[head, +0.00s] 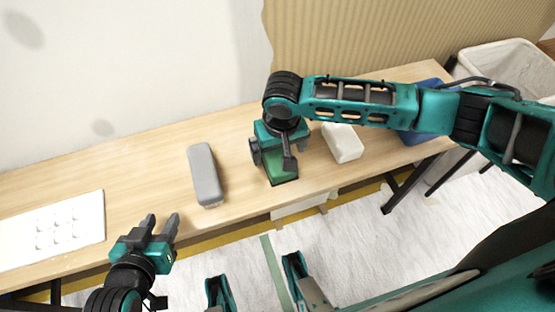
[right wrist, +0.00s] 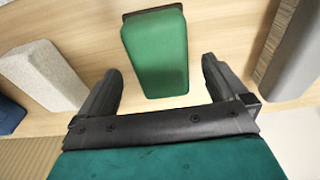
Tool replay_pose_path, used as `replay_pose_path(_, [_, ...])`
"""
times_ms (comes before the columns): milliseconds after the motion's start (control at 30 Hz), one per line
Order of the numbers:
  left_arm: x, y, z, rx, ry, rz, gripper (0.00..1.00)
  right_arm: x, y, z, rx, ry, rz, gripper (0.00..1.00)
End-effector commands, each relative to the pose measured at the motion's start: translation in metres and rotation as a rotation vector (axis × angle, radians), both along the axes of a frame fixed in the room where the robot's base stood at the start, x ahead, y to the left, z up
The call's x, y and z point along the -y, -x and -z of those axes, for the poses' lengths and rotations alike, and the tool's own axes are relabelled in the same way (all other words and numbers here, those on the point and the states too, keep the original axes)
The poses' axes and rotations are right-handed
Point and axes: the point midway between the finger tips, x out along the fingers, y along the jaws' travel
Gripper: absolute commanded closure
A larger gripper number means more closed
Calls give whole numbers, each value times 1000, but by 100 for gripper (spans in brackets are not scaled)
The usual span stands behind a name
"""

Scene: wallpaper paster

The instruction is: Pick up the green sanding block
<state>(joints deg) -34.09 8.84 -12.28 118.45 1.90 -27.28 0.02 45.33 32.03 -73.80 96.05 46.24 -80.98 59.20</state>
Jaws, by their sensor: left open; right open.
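The green sanding block (head: 283,168) lies on the wooden table, partly hidden under my right gripper in the head view. In the right wrist view the green sanding block (right wrist: 156,52) lies ahead, between the lines of the two open fingers. A dark base edge shows at its far end. My right gripper (head: 271,162) is open above the block, and it also shows in the right wrist view (right wrist: 160,85). I cannot tell that either finger touches the block. My left gripper (head: 161,226) is open and empty near the table's front edge, at the left.
A grey block (head: 205,175) lies left of the green one, and a white block (head: 342,142) lies to its right. A blue object (head: 428,132) is farther right, partly behind my arm. A white panel (head: 55,230) lies at the table's left end. A white bin (head: 505,62) stands beyond the right end.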

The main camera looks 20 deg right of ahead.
Motion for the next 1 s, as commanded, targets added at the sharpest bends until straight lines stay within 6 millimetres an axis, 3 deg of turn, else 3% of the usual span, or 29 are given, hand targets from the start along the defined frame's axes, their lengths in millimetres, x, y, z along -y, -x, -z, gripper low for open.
replay_pose_path(33, [0,0,9,0,2,-1,57,-1,-2,13,1,0,0,0])
replay_pose_path(167, [1,0,14,0,5,-3,57,-1,-4,27,1,0,0,0])
replay_pose_path(467, [2,-1,13,1,9,-6,57,-1,-4,30,1,-1,-1,0])
replay_pose_path(1000, [1,-2,12,5,1,0,57,-1,-4,30,1,-1,-1,51])
